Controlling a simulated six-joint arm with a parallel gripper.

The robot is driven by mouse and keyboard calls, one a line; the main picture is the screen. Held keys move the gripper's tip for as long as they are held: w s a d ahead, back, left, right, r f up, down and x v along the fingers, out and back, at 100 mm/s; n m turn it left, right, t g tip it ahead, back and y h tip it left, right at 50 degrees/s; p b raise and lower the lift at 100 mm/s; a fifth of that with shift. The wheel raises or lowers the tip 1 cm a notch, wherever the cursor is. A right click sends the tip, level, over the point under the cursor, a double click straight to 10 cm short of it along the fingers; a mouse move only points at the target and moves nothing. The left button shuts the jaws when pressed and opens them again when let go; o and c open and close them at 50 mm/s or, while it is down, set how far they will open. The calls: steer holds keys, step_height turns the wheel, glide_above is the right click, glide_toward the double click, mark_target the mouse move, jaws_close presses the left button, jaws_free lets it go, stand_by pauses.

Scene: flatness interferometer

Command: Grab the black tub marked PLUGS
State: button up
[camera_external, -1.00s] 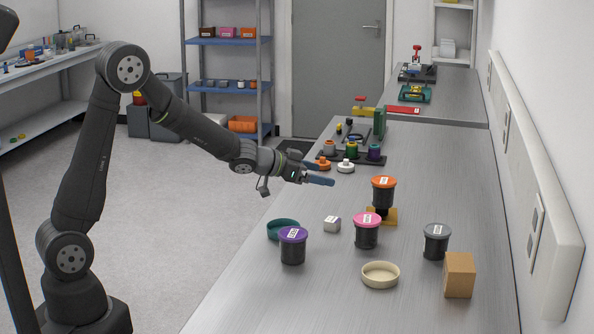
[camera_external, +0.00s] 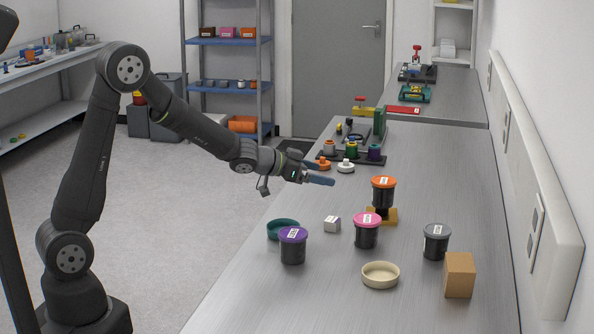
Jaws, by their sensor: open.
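Several black tubs with labelled lids stand upright on the metal bench. One has a purple lid (camera_external: 293,247), one a pink lid (camera_external: 367,231), one a grey lid (camera_external: 436,242). One with an orange lid (camera_external: 383,193) stands on a tan block. The lid labels are too small to read, so I cannot tell which is marked PLUGS. My gripper (camera_external: 325,174) is open and empty above the bench, left of the orange-lidded tub and behind the purple-lidded one, touching none of them.
A teal dish (camera_external: 283,230), a small white box (camera_external: 332,224), a cream dish (camera_external: 380,275) and a cardboard box (camera_external: 459,275) stand among the tubs. Knobbed parts on a dark rack (camera_external: 351,156) lie behind my gripper. The front of the bench is clear; a wall runs along the right.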

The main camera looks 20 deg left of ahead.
steer(key=w+r+t+y, duration=0.1)
steer(key=w+y, duration=0.2)
steer(key=m+g+y, duration=0.2)
steer(key=m+g, duration=0.3)
steer(key=g, duration=0.3)
glide_toward(366, 218)
steer(key=x, duration=0.8)
steer(key=shift+w+d, duration=0.1)
steer(key=shift+d, duration=0.15)
steer(key=shift+d+f, duration=0.1)
steer(key=shift+f, duration=0.5)
steer(key=x, duration=0.4)
steer(key=shift+a+f, duration=0.25)
steer(key=c, duration=1)
steer(key=shift+r, duration=0.15)
steer(key=shift+c, duration=0.2)
